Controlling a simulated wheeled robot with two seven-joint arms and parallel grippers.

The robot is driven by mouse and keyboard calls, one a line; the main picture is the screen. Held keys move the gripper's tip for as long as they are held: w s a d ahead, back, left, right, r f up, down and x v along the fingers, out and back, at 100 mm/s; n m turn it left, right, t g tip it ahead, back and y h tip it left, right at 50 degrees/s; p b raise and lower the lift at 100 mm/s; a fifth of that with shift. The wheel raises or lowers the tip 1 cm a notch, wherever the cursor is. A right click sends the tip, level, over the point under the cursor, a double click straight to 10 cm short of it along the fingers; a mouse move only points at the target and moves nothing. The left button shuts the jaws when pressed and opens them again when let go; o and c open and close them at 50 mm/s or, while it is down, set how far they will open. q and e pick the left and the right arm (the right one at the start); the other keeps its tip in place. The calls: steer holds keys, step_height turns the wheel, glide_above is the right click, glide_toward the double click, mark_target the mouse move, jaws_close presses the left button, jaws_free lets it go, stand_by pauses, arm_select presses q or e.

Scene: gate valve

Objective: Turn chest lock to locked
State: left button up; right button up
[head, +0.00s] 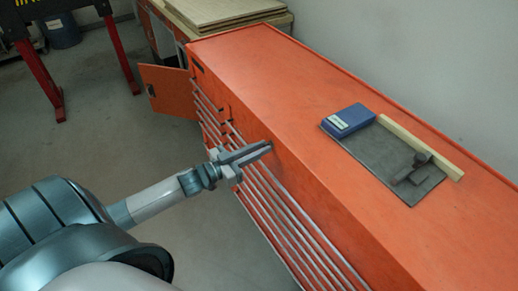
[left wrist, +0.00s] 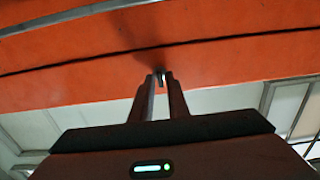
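The orange chest (head: 235,60) has a long front face with several pale drawer edges. My left gripper (head: 268,147) reaches the upper front of the chest, just below its top edge. In the left wrist view its two fingertips (left wrist: 161,78) stand a narrow gap apart at the orange front. A small dark and pale piece, seemingly the chest lock (left wrist: 161,74), shows between the tips and fills the gap. The lock's turned position is hard to tell, and the fingers hide it in the head view. My right gripper is in neither view.
On the chest top lie a blue box (head: 348,120), a grey mat (head: 375,160), a dark metal tool (head: 412,170) and a wooden strip (head: 420,147). An orange door (head: 168,92) stands open at the far end. Red trestle legs (head: 122,55) stand at the back left.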

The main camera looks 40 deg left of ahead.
arm_select(q)
jaws_close()
steer(key=shift+m, duration=0.4)
steer(key=m+b, duration=0.1)
steer(key=m, duration=0.7)
steer(key=m+b, duration=0.1)
steer(key=m, duration=0.8)
steer(key=shift+s+d+f+b, duration=0.1)
steer(key=shift+d+f+b, duration=0.05)
steer(key=shift+b, duration=0.15)
steer(key=shift+m, duration=0.3)
steer(key=shift+o, duration=2.2)
jaws_free()
